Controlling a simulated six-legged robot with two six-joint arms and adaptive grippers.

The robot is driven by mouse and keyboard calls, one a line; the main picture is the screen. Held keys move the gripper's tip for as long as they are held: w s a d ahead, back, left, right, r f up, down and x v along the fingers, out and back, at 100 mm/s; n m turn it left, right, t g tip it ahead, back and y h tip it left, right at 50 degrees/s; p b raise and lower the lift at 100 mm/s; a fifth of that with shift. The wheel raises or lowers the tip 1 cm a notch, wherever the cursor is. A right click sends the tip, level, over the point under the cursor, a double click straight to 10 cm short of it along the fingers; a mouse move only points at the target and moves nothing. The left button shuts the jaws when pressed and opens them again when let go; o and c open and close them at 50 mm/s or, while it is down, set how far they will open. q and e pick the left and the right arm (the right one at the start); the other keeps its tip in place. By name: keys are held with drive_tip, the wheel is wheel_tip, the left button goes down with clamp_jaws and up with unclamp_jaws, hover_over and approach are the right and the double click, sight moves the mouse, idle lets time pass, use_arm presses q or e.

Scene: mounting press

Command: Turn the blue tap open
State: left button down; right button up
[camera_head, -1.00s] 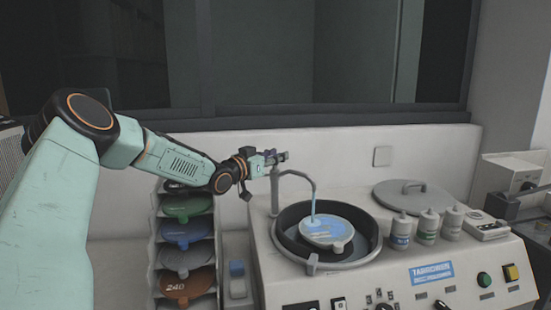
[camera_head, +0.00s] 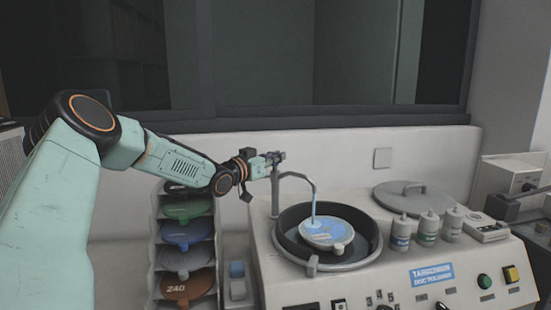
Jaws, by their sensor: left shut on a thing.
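The tap is a grey curved spout (camera_head: 312,183) that rises at the back left of the round basin and bends over it. A thin light-blue stream (camera_head: 314,207) runs from its end onto the disc (camera_head: 326,231) in the basin. My left gripper (camera_head: 276,158) is at the top of the tap's upright post, shut on the tap's handle. The handle is mostly hidden by the fingers, and its blue colour cannot be made out. My right gripper is not in view.
The polisher's dark basin (camera_head: 368,222) sits in a grey console. A round lid (camera_head: 390,196) and several small bottles (camera_head: 428,228) stand to its right. A rack of coloured discs (camera_head: 188,233) stands left. A wall rises close behind the tap.

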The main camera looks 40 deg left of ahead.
use_arm(q)
drive_tip(key=shift+n+y, duration=0.4)
drive_tip(key=shift+y, duration=0.5)
drive_tip(key=shift+d+n+g+y, duration=0.1)
drive_tip(key=shift+n+g+y, duration=0.2)
drive_tip(key=shift+n+y, duration=0.7)
drive_tip(key=shift+n+g+y+p, duration=0.55)
drive_tip(key=shift+n+y, duration=0.35)
drive_tip(key=shift+y, duration=0.55)
drive_tip(key=shift+n+g+y+p, duration=0.45)
drive_tip(key=shift+n+g+y, duration=0.35)
drive_tip(key=shift+y, duration=0.65)
drive_tip(key=shift+n+g+y+p, duration=0.6)
drive_tip(key=shift+n+g+y, duration=0.95)
drive_tip(key=shift+n+y, duration=0.3)
drive_tip(key=shift+g+y, duration=0.25)
drive_tip(key=shift+g, duration=0.05)
drive_tip(key=c, duration=1.4)
unclamp_jaws()
drive_tip(key=shift+s+r, duration=0.15)
